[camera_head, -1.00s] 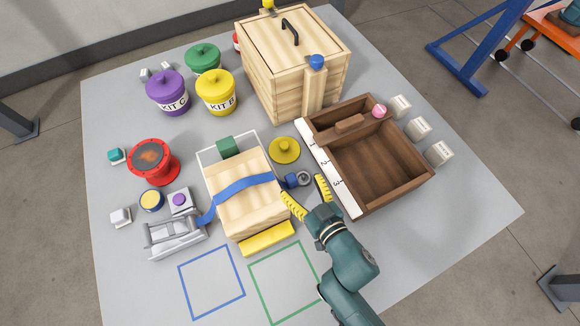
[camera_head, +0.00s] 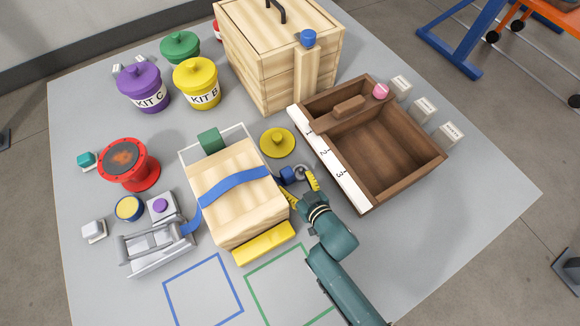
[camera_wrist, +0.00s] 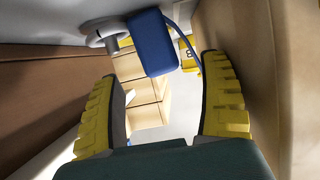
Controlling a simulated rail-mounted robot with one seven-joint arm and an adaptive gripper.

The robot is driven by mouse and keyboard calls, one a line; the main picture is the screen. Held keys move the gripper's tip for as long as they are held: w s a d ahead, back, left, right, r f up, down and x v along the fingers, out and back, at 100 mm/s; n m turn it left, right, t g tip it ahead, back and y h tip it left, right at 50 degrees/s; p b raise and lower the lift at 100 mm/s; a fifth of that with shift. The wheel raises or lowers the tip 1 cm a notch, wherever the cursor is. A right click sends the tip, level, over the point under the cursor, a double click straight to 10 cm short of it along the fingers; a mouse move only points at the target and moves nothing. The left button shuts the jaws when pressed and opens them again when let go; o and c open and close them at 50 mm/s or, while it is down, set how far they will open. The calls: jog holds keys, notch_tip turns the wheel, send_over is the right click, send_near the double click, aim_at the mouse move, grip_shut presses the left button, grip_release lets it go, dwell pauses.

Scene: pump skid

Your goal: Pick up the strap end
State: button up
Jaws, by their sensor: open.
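The blue strap (camera_head: 235,186) lies over a pale wooden block (camera_head: 232,212). Its left side runs down to a grey ratchet-like fixture (camera_head: 158,246). The strap end, a dark blue block (camera_head: 287,174), is at the block's right side; it shows large in the wrist view (camera_wrist: 153,43), with a thin blue band beside it. My gripper (camera_head: 302,188) is open, its yellow fingers just in front of the strap end. In the wrist view the strap end is between and beyond the fingertips (camera_wrist: 163,80), with no clear contact. The lower fingers are partly hidden in the head view.
A grey ring (camera_head: 304,173) is close beside the strap end; a grey hooked part (camera_wrist: 104,36) is left of it in the wrist view. A brown wooden tray (camera_head: 385,170) stands close right. A yellow lid (camera_head: 277,141) lies behind, and a yellow bar (camera_head: 263,243) in front.

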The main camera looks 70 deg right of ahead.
aim_at(290, 178)
jog(key=b+x, duration=0.2)
jog(key=x, duration=0.2)
jog(key=shift+w+d+f, duration=0.15)
jog(key=shift+w+d, duration=0.05)
jog(key=shift+w, duration=0.05)
jog(key=shift+w+d, duration=0.2)
jog(key=shift+s+a, duration=0.1)
jog(key=shift+c, duration=0.9)
jog(key=c, duration=1.2)
